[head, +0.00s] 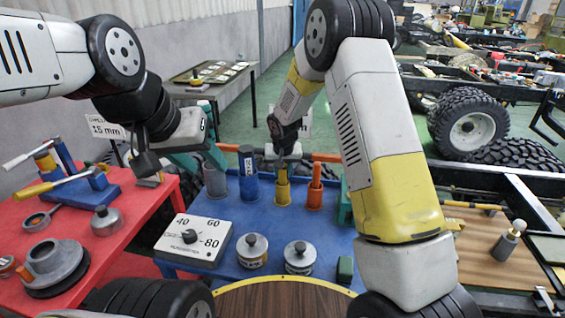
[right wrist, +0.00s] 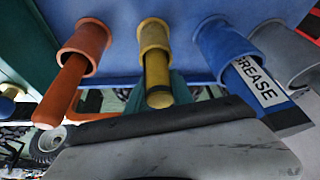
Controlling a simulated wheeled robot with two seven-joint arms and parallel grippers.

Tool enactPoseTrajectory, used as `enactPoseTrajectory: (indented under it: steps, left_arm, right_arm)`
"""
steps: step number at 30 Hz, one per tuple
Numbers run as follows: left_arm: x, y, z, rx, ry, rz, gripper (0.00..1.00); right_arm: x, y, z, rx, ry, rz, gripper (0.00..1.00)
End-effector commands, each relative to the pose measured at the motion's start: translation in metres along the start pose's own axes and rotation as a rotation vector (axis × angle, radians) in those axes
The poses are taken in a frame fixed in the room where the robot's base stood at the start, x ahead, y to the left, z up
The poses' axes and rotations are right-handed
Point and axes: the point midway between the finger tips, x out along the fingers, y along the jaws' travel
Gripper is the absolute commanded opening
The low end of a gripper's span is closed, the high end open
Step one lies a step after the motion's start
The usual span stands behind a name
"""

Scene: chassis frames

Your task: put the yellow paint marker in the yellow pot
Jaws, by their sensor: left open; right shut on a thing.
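The yellow pot (head: 283,194) stands on the blue table between the blue and orange pots; it also shows in the right wrist view (right wrist: 154,34). The yellow paint marker (right wrist: 157,72) has one end inside the pot's mouth, and its dark end sticks out. My right gripper (head: 285,160) is directly above the yellow pot, shut on the marker; its fingertips are partly hidden by the arm. My left gripper (head: 150,168) is open and empty over the back edge of the red table, well left of the pots.
A blue pot (head: 248,188) with a grease marker and an orange pot (head: 314,198) with an orange marker flank the yellow pot. A grey pot (head: 215,181) stands further left. A dial box (head: 194,240) and two lidded tins (head: 252,252) stand in front.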

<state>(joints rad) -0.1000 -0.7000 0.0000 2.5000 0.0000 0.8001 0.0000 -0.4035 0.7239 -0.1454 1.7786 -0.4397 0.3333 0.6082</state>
Motion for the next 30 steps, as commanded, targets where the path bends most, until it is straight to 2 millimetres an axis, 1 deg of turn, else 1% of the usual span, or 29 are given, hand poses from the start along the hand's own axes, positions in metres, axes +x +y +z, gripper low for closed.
enactPoseTrajectory:
  steps: [1, 2, 3, 5, 14, 17, 20, 27, 30]
  left_arm:
    - [0.000, 0.000, 0.000, 0.000, 0.000, 0.000, 0.44]
    - [0.000, 0.000, 0.000, 0.000, 0.000, 0.000, 0.44]
    - [0.000, 0.000, 0.000, 0.000, 0.000, 0.000, 0.44]
    - [0.000, 0.000, 0.000, 0.000, 0.000, 0.000, 0.44]
    - [0.000, 0.000, 0.000, 0.000, 0.000, 0.000, 0.44]
    - [0.000, 0.000, 0.000, 0.000, 0.000, 0.000, 0.44]
    - [0.000, 0.000, 0.000, 0.000, 0.000, 0.000, 0.44]
    - [0.000, 0.000, 0.000, 0.000, 0.000, 0.000, 0.44]
    - [0.000, 0.000, 0.000, 0.000, 0.000, 0.000, 0.44]
  right_arm:
    - [0.002, 0.000, 0.001, 0.000, -0.001, 0.000, 0.00]
    - [0.002, 0.000, 0.001, 0.000, -0.001, 0.000, 0.32]
    - [0.002, 0.000, 0.001, 0.000, -0.001, 0.000, 0.39]
    - [0.001, 0.000, 0.001, 0.000, -0.001, 0.000, 0.49]
    - [0.001, 0.000, 0.000, 0.000, 0.000, 0.000, 0.49]
    - [-0.005, 0.000, -0.001, 0.000, 0.001, -0.001, 0.49]
    - [-0.019, -0.001, -0.002, 0.001, 0.003, -0.001, 0.49]
    - [-0.071, -0.001, -0.002, 0.000, 0.004, -0.002, 0.49]
    - [-0.091, -0.001, -0.001, 0.000, 0.003, -0.002, 0.49]
